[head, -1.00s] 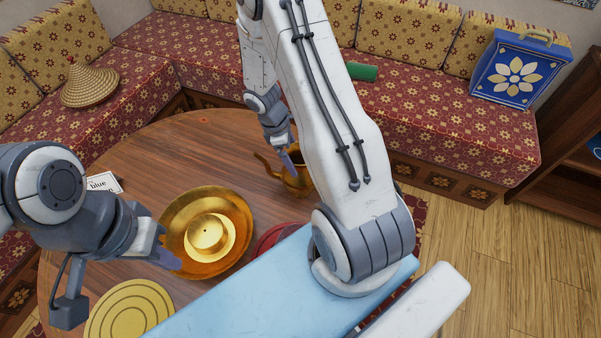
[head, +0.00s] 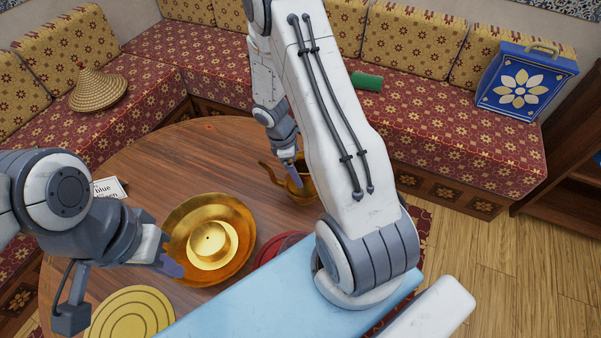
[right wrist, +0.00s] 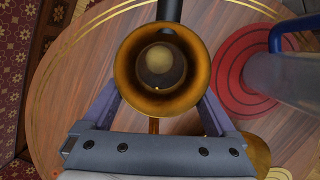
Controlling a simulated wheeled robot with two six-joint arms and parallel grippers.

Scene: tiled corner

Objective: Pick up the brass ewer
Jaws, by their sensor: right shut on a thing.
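The brass ewer (head: 302,188) stands upright at the right side of the round wooden table, partly hidden by my right arm; its spout points left. My right gripper (head: 290,165) comes down on it from above and is shut on it. In the right wrist view the ewer's round mouth (right wrist: 158,70) lies between the two fingers, which press on its sides. I cannot tell whether its base touches the table. My left gripper (head: 172,262) hangs at the left, near the left rim of the brass tray, apart from the ewer; its finger gap is not clear.
The round table (head: 175,165) holds a large brass tray (head: 182,222) with a brass piece on it, a yellow round mat (head: 130,315), a red round mat (head: 272,246) and a lettered card (head: 108,187). Benches surround the back. The table's far left is clear.

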